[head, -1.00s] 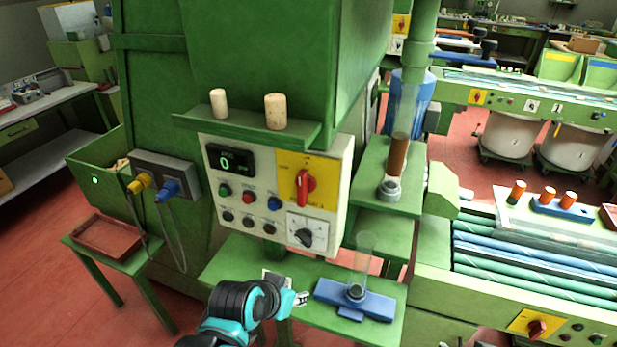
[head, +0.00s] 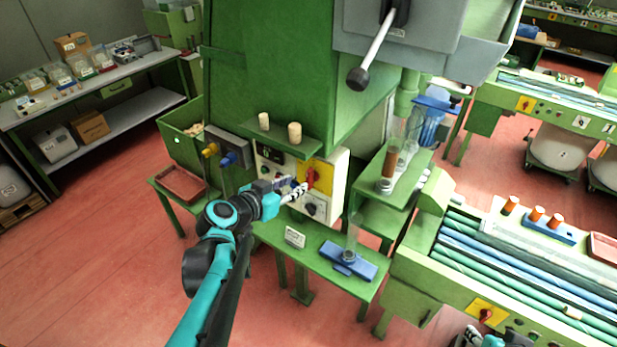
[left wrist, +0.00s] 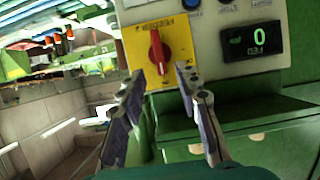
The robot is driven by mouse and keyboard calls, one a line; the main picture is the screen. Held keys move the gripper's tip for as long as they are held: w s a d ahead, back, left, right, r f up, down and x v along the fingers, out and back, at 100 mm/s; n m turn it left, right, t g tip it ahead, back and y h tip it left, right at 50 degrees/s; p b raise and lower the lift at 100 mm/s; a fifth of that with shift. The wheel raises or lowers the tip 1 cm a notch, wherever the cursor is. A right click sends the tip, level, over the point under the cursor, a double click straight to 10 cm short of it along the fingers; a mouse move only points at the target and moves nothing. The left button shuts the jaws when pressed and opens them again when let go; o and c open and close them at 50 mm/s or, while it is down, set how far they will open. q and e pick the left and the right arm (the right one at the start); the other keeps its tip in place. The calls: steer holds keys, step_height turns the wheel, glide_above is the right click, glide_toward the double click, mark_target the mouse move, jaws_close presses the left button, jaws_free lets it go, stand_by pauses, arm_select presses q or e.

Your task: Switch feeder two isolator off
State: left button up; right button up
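A red rotary switch (head: 312,177) on a yellow plate sits at the upper right of the white control panel (head: 334,188). Its handle (left wrist: 156,52) stands roughly upright in the left wrist view; its lettering is too small to read. My left gripper (head: 299,191) is in front of the panel, near the switch. In the left wrist view the fingers of this gripper (left wrist: 160,76) are apart and empty, just short of the handle. Part of my right gripper (head: 472,336) shows at the bottom edge, near another red switch on a yellow plate (head: 486,313). Its finger opening is unclear.
Two corks (head: 295,133) stand on the green shelf above the panel. A dark display (left wrist: 252,40) is beside the switch. Below, a green table (head: 318,262) carries a blue fixture (head: 348,261) with a clear tube. A grey lever (head: 372,50) hangs above.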

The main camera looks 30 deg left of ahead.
mark_target(307, 178)
arm_select(q)
steer(key=b+x, duration=0.1)
steer(key=x, duration=0.6)
steer(key=shift+f, duration=0.1)
steer(key=shift+s, duration=0.1)
jaws_close()
